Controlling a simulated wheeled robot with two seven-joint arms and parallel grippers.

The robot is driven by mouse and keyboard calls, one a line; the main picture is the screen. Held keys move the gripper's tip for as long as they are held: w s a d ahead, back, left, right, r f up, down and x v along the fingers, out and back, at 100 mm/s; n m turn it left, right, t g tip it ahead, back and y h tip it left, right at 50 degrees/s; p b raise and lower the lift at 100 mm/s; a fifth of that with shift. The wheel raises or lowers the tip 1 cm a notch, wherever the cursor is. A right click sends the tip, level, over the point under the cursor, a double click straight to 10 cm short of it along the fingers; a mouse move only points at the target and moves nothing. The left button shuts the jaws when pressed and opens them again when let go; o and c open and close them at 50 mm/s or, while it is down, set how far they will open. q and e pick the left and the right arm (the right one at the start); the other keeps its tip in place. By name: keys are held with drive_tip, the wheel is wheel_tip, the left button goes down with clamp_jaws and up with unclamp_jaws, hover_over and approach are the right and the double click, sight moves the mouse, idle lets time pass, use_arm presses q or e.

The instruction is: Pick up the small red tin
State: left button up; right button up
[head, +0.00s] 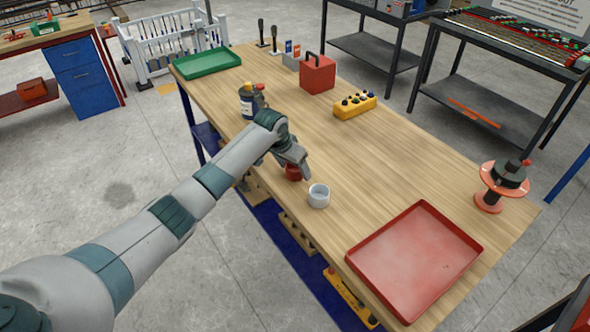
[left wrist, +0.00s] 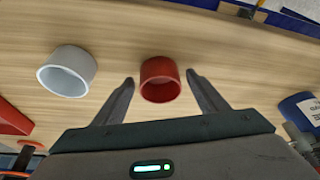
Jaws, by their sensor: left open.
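The small red tin (head: 292,173) stands on the wooden table near its left edge in the head view, partly hidden by my left gripper (head: 300,170). In the left wrist view the red tin (left wrist: 160,79) is upright with its open top showing. My left gripper (left wrist: 160,85) is open, with one finger on each side of the tin. Gaps show between the fingers and the tin. My right gripper is not in view.
A white cup (head: 319,196) stands close beside the tin; it also shows in the left wrist view (left wrist: 68,72). A red tray (head: 415,262) lies at the table's near end. A dark bottle (head: 246,103), a red box (head: 317,75) and a yellow button box (head: 355,105) stand farther back.

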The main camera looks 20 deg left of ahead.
use_arm(q)
drive_tip(key=shift+f, duration=0.15)
idle(0.3)
drive_tip(key=c, duration=1.1)
drive_tip(key=shift+r, duration=0.2)
drive_tip(key=shift+r+b, duration=0.45)
drive_tip(key=shift+r, duration=0.15)
wheel_tip(320, 180, up, 2)
drive_tip(key=shift+w+r+b, duration=0.1)
drive_tip(key=shift+r+b, duration=0.05)
drive_tip(key=shift+b, duration=0.45)
drive_tip(key=s+d+r+b, duration=0.1)
drive_tip(key=d+r, duration=0.1)
drive_tip(key=d, duration=0.1)
drive_tip(key=s+d+r+b, duration=0.1)
drive_tip(key=d+r, duration=0.1)
drive_tip(key=d, duration=0.2)
drive_tip(key=s+d+r+b, duration=0.1)
drive_tip(key=d+r, duration=0.2)
drive_tip(key=d, duration=0.1)
drive_tip(key=shift+s+d+r, duration=0.1)
drive_tip(key=shift+s+d, duration=0.05)
